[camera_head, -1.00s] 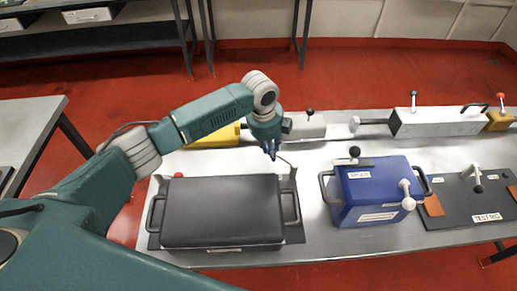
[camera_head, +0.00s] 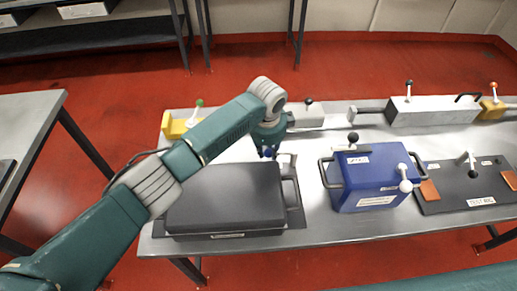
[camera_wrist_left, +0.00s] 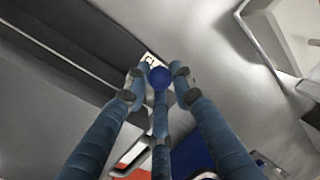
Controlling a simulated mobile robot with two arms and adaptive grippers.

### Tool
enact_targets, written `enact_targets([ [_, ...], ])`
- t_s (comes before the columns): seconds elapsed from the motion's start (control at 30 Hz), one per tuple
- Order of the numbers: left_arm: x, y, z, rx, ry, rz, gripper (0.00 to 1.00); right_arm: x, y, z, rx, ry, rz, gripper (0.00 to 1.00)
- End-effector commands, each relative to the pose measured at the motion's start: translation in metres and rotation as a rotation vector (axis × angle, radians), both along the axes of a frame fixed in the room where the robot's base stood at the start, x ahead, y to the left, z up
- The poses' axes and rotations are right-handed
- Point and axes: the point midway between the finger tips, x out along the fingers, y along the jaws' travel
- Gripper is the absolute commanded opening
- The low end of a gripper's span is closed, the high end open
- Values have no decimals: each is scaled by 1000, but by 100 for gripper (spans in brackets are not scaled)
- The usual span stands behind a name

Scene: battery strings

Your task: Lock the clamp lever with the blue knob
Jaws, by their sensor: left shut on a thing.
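The blue knob (camera_wrist_left: 160,78) shows in the left wrist view between the tips of my left gripper's fingers (camera_wrist_left: 157,88). In the head view my left gripper (camera_head: 267,152) points down just beyond the back right corner of the dark grey case (camera_head: 225,195). The gripper is shut on the blue knob, which shows there only as a small blue patch. The clamp lever under the knob is mostly hidden by the fingers. My right gripper is not in view.
A blue box (camera_head: 372,183) with a black-knobbed lever stands right of the case. A dark test rig board (camera_head: 462,201) lies farther right. A white block (camera_head: 430,112) and a yellow block (camera_head: 175,126) with a green knob (camera_head: 199,102) stand along the back.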

Motion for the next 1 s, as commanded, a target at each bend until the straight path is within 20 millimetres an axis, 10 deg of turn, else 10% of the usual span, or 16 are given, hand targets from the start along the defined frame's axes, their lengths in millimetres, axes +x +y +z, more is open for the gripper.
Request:
enact_targets([
  [0.47, 0, -3, 2, 0, -3, 5, 0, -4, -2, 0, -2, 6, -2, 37],
  [0.5, 0, -3, 2, 0, -3, 5, 32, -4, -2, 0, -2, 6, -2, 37],
  [0.57, 0, -3, 1, 0, -3, 5, 43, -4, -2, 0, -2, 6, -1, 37],
  [1.0, 0, -1, 0, 0, -1, 4, 43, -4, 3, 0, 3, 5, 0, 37],
])
